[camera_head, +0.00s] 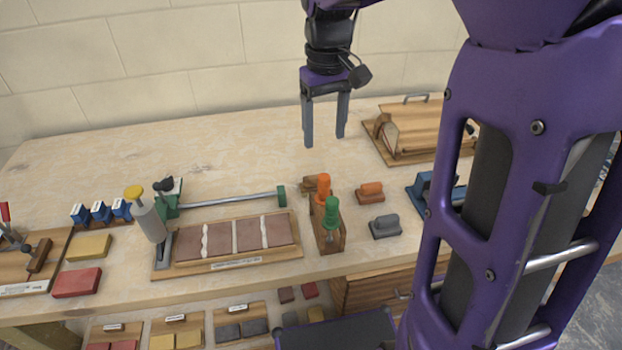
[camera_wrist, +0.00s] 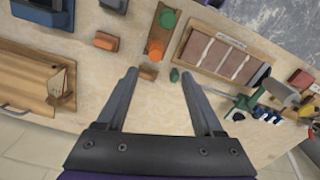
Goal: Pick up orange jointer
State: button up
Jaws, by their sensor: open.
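The orange-handled tool (camera_head: 323,186), which I take to be the orange jointer, stands upright in a small wooden rack (camera_head: 330,240) on the bench. A green-handled tool (camera_head: 331,212) stands in the same rack, nearer the front edge. In the wrist view the orange handle (camera_wrist: 156,48) lies just beyond my fingertips and the green handle (camera_wrist: 167,18) farther off. The lower parts of both tools are mostly hidden. My gripper (camera_head: 324,141) points down, open and empty, above and behind the rack, apart from both handles. It also shows open in the wrist view (camera_wrist: 158,74).
An orange block (camera_head: 370,191) and a grey block (camera_head: 385,227) sit right of the rack. A brick board (camera_head: 240,240) and a green-ended rod (camera_head: 230,200) lie left. A wooden form (camera_head: 410,130) stands back right. The back middle of the bench is clear.

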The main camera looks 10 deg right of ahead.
aim_at(324, 187)
notch_tip(324, 187, down, 11)
jog(key=shift+d+f, duration=0.1)
jog(key=shift+f, duration=0.05)
jog(key=f, duration=0.2)
jog(key=w+f, duration=0.1)
jog(key=f, duration=0.1)
jog(key=shift+w+d+f, duration=0.1)
jog(key=shift+w+d, duration=0.05)
jog(key=shift+f, duration=0.5)
grip_shut()
